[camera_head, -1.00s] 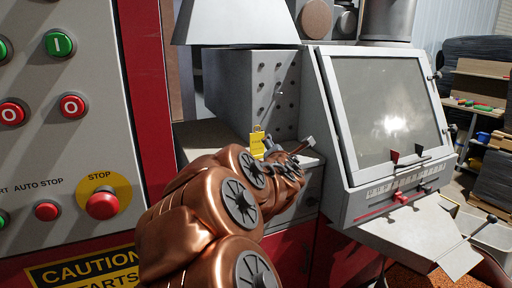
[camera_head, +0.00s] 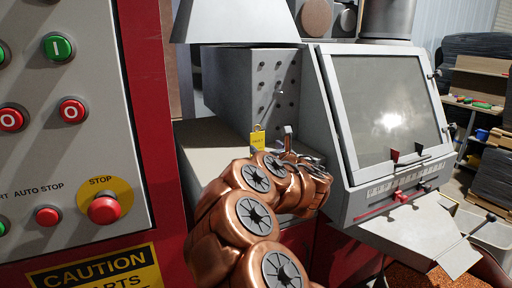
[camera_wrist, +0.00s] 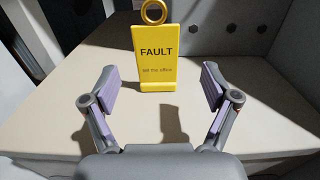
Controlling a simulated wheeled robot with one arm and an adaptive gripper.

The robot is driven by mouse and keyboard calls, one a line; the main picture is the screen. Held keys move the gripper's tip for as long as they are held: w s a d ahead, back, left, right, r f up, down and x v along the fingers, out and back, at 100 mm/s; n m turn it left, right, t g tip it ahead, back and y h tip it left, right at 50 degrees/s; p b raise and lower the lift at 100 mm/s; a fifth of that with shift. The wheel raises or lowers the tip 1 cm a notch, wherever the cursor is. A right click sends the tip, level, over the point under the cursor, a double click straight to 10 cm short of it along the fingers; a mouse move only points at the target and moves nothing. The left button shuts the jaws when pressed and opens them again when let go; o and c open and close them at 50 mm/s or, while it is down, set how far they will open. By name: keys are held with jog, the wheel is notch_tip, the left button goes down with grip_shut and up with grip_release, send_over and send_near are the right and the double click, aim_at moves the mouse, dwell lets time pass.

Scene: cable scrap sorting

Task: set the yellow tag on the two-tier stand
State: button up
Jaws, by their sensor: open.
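The yellow tag (camera_wrist: 155,60), with a ring on top and the word FAULT, stands upright on a pale flat ledge (camera_wrist: 60,110) in the wrist view. In the head view the tag (camera_head: 257,138) shows above my copper arm, which hides its lower part. My gripper (camera_wrist: 158,76) is open and empty. Its two fingers are spread to the left and right of the tag in the picture, and the tag stands beyond them, apart from both. I cannot make out for sure a two-tier stand; wooden shelves (camera_head: 482,68) show at the far right.
A sloped machine window (camera_head: 388,105) with small levers stands to the right. A control panel (camera_head: 75,150) with red and green buttons is at the left. The ledge around the tag is mostly bare.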

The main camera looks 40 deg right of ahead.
aim_at(258, 143)
jog(key=shift+w+d+f, duration=0.1)
jog(key=shift+w+d, duration=0.1)
jog(key=shift+w, duration=0.3)
jog(key=x, duration=0.1)
jog(key=p+x, duration=0.1)
jog(key=x, duration=0.1)
jog(key=shift+w+a+f, duration=0.2)
jog(key=shift+w+a, duration=0.05)
jog(key=shift+p+x, duration=0.4)
jog(key=shift+x, duration=0.45)
jog(key=c, duration=1)
jog(key=shift+c, duration=0.2)
